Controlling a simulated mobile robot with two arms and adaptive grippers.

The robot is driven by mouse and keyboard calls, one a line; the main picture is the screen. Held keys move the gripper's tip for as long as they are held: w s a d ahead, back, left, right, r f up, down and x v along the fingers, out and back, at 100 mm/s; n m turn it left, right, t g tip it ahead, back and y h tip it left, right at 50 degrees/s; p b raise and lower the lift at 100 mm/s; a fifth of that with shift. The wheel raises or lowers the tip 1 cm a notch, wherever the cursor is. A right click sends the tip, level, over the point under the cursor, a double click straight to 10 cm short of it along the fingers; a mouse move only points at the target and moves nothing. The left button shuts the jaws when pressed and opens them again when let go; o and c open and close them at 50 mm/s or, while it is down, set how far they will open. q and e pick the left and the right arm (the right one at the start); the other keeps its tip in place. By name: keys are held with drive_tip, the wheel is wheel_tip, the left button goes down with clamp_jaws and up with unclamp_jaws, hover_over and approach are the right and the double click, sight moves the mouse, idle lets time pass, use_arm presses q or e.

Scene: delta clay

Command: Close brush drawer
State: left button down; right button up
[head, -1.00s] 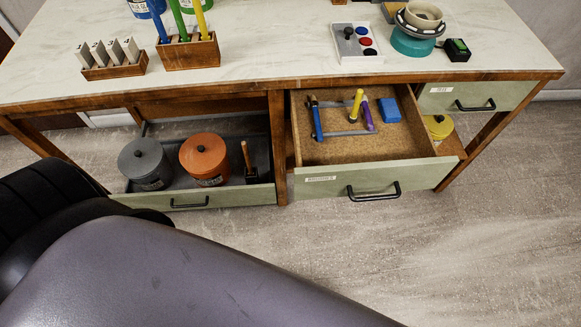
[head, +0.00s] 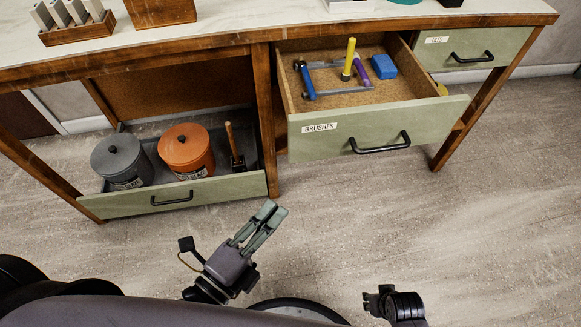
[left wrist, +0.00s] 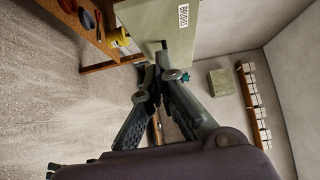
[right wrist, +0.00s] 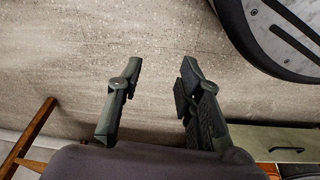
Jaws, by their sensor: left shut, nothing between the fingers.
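The brush drawer (head: 380,127) has a green front labelled BRUSHES and a black handle (head: 380,143). It is pulled out under the worktop, with a yellow tool, blue and purple tools and a blue block (head: 382,66) inside. My left gripper (head: 268,212) is shut and empty, in front of and below the drawer, to its left in the head view and apart from it. In the left wrist view the green labelled front (left wrist: 160,25) lies beyond the fingertips. My right gripper (right wrist: 158,75) is open and empty, low over the floor; only part of it shows at the bottom of the head view.
A lower drawer (head: 180,195) at the left is also pulled out, holding a grey canister (head: 121,160), an orange canister (head: 186,150) and a wooden-handled tool. A closed drawer (head: 471,50) is at the upper right. The floor in front is clear.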

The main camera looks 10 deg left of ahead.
use_arm(q)
drive_tip(key=x, duration=0.4)
drive_tip(key=a+x, duration=0.1)
drive_tip(key=x, duration=0.3)
drive_tip(key=w+a+x, duration=0.1)
drive_tip(key=x, duration=0.3)
drive_tip(key=shift+w+a+f, duration=0.1)
drive_tip(key=shift+w+a, duration=0.05)
drive_tip(key=shift+w, duration=0.1)
use_arm(e)
drive_tip(key=shift+s+f, duration=0.25)
drive_tip(key=shift+f, duration=0.3)
drive_tip(key=shift+r, duration=0.1)
